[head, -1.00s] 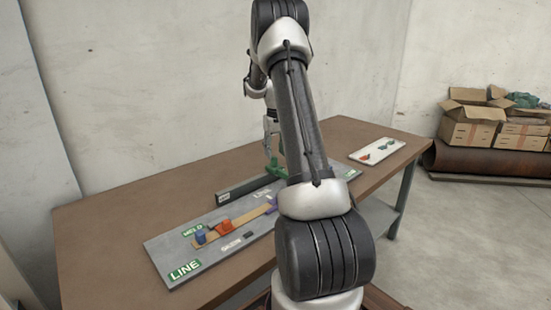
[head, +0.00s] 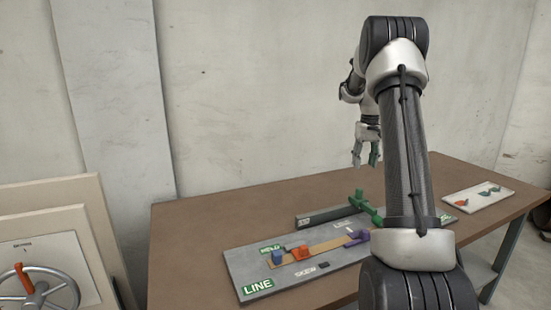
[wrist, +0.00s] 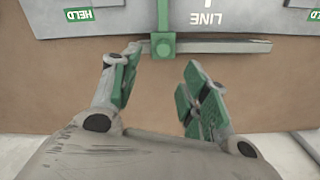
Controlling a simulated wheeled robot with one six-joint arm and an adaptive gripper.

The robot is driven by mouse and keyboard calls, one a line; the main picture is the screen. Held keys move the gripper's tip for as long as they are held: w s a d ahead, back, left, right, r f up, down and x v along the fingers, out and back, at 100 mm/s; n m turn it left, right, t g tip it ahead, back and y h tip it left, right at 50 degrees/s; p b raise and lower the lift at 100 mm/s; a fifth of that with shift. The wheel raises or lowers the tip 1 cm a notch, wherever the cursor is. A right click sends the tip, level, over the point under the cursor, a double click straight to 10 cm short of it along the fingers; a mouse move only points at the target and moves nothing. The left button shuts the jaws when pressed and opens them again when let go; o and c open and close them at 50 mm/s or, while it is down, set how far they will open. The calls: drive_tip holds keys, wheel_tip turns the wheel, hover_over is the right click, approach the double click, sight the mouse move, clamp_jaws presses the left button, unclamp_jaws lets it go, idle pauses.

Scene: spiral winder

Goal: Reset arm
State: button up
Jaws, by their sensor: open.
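My gripper (head: 366,163) hangs in the air above the back of the brown table, behind my arm link. Its two fingers with green pads are spread and empty, as the wrist view (wrist: 157,100) also shows. Below it stands a green handle piece (head: 361,200) at the dark bar along the back of the grey board. It also shows in the wrist view (wrist: 163,22), beyond the fingertips and apart from them. The grey board (head: 245,270) carries LINE, HELD and SKEW labels. On it lie a tan strip (head: 325,247), a blue block (head: 278,258), an orange-red piece (head: 300,253) and a purple piece (head: 357,238).
A white tray (head: 478,196) with small coloured parts lies at the table's right. The table (head: 190,245) is clear left of the board. A panel with a grey handwheel (head: 45,292) and orange knob stands at lower left. A wall rises behind.

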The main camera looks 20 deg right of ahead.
drive_tip(key=s+a+f+m, duration=0.1)
drive_tip(key=s+a+f, duration=0.1)
drive_tip(key=s+f, duration=0.15)
drive_tip(key=s+a+r+n+t, duration=0.1)
drive_tip(key=s+a+r, duration=0.3)
drive_tip(key=s+a, duration=0.4)
drive_tip(key=s+a+r+n+t, duration=0.1)
drive_tip(key=s+a+r, duration=0.3)
drive_tip(key=s+a, duration=0.5)
drive_tip(key=s+a+r+n+t, duration=0.2)
drive_tip(key=s+a+r, duration=0.2)
drive_tip(key=s+a, duration=0.4)
drive_tip(key=shift+s+a+r, duration=0.25)
drive_tip(key=shift+s+a, duration=0.15)
drive_tip(key=shift+s, duration=1.05)
